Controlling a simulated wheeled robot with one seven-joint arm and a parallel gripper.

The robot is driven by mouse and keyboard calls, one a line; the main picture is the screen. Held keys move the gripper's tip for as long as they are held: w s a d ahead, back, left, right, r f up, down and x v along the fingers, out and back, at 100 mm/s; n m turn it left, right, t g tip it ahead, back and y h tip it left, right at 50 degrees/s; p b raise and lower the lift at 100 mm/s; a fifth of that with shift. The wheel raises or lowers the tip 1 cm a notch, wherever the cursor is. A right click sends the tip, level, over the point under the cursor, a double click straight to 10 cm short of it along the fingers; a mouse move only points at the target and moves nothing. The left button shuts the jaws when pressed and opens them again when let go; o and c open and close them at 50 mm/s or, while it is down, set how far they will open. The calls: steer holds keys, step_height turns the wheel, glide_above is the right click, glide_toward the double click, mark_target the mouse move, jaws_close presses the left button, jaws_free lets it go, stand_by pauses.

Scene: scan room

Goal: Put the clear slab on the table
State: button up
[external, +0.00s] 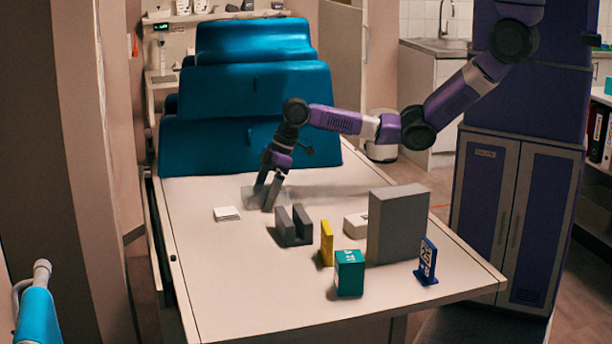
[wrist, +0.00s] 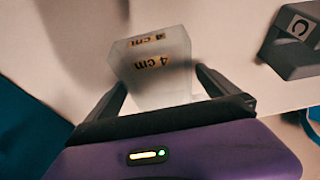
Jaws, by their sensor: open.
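The clear slab (wrist: 158,75) is a translucent block marked "4 cm" in the wrist view. It stands on the table (external: 210,270), and in the external view it shows faintly as a pale shape (external: 250,195) by the fingers. My gripper (external: 267,207) reaches down at the back middle of the table. In the wrist view its two open fingers (wrist: 160,85) lie on either side of the slab's near part. I cannot tell whether either finger touches it.
A grey slotted block (external: 294,227) stands just right of my gripper. Beyond it are a yellow block (external: 327,243), a teal box (external: 349,273), a white box (external: 356,226), a large grey block (external: 398,225) and a blue sign (external: 427,262). White cards (external: 227,213) lie left. The table's front left is clear.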

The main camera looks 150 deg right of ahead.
steer(key=v, duration=1.2)
steer(key=shift+r+b, duration=0.15)
steer(key=shift+b, duration=0.25)
